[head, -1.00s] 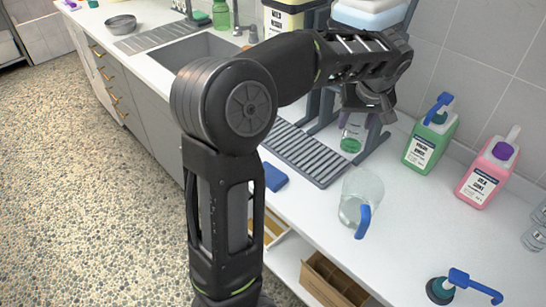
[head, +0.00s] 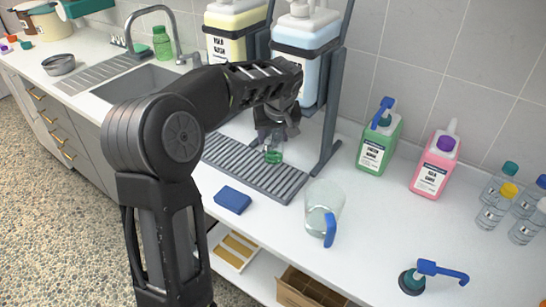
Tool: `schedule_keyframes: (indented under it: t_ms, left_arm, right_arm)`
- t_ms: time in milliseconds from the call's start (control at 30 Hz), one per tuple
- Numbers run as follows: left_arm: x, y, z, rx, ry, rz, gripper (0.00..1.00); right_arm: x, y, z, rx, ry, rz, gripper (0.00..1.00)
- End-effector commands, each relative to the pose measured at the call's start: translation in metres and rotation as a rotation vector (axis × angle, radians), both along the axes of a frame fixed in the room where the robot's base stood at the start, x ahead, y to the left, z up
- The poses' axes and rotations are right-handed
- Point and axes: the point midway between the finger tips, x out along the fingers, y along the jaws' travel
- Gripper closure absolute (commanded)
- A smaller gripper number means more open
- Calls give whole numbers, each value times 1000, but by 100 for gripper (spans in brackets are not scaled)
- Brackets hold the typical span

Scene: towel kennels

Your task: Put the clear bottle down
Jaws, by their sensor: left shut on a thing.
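The clear bottle (head: 272,154) is small, with green liquid inside. It is upright over the grey ribbed drip tray (head: 238,165), below the blue-liquid dispenser. My left gripper (head: 275,132) is above it and shut on its upper part, which the fingers mostly hide. I cannot tell whether the bottle's base touches the tray. My right gripper is not in view.
A clear jug (head: 322,212) with a blue handle and a blue sponge (head: 233,200) are in front of the tray. Green (head: 378,140) and pink (head: 435,165) jugs stand to the right. The dispenser's dark post (head: 327,140) is close beside my gripper.

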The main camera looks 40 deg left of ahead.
Motion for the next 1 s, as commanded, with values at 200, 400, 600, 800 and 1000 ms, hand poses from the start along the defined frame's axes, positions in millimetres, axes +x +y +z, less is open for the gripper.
schedule_keyframes:
  t_ms: [200, 400, 600, 800, 1000]
  left_arm:
    - [0, 1, -21, 0, -1, 1, 90]
    - [0, 1, -21, 1, -2, 1, 90]
    - [-1, 0, -37, -1, 2, -1, 90]
    - [0, 0, -58, 0, 0, 1, 90]
    - [0, 0, -59, 0, -2, 1, 90]
  right_arm:
    - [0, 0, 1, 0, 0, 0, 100]
    - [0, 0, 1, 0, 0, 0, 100]
    - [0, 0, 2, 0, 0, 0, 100]
    - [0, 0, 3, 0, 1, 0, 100]
    - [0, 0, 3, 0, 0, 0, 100]
